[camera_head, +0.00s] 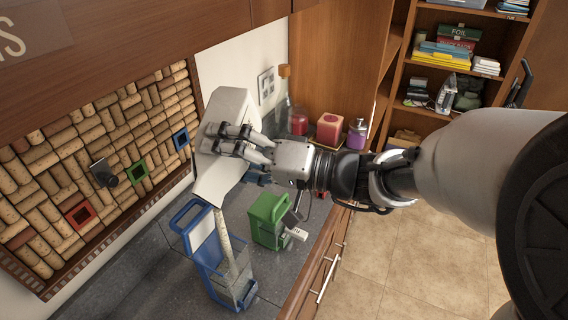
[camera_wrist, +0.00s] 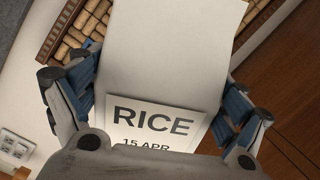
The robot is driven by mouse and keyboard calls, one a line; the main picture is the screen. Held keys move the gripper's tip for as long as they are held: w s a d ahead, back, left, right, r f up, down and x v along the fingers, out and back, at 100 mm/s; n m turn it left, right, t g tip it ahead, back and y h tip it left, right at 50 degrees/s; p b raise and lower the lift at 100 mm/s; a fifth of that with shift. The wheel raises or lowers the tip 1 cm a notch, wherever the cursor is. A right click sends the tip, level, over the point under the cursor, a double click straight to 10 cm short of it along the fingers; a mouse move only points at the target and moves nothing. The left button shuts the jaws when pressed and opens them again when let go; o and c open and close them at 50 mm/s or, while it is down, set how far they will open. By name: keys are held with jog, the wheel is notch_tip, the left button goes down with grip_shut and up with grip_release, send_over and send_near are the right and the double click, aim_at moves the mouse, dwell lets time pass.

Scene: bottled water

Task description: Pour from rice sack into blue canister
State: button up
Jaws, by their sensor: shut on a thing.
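My gripper (camera_head: 222,139) is shut on the white rice sack (camera_head: 233,104), holding it up over the counter. The sack is tilted with its lower end downward; its "RICE 15 APR" label shows in the wrist view (camera_wrist: 152,122), with blue-padded fingers on both sides. A pale stream of rice (camera_head: 224,236) runs from the sack's lower end down into the blue canister (camera_head: 207,250). The canister stands on the counter with its lid tilted up, and pale content shows in its clear lower part. The sack's mouth is not clearly seen.
A green canister (camera_head: 265,218) stands right of the blue one, near the counter's (camera_head: 150,290) front edge. A cork board (camera_head: 110,150) with coloured frames is on the left wall. Red and purple containers (camera_head: 356,133) stand at the back. Shelves are at the upper right.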

jog(key=shift+s+a+r+n+b, duration=0.1)
jog(key=shift+s+n+b, duration=0.2)
jog(key=shift+b, duration=0.35)
dwell(0.8)
jog(key=shift+w, duration=0.1)
jog(key=m+p, duration=0.1)
jog(key=p, duration=0.2)
jog(key=shift+r, duration=0.3)
jog(key=shift+w+d+m+p, duration=0.2)
jog(key=shift+m+p, duration=0.2)
jog(key=shift+p, duration=0.85)
jog(key=shift+w+d+f+m+p, duration=0.15)
jog(key=shift+f+m+p, duration=0.2)
jog(key=shift+p, duration=0.25)
jog(key=shift+d+f, duration=0.15)
jog(key=shift+f, duration=0.15)
jog(key=shift+m+p, duration=0.25)
jog(key=shift+p, duration=0.1)
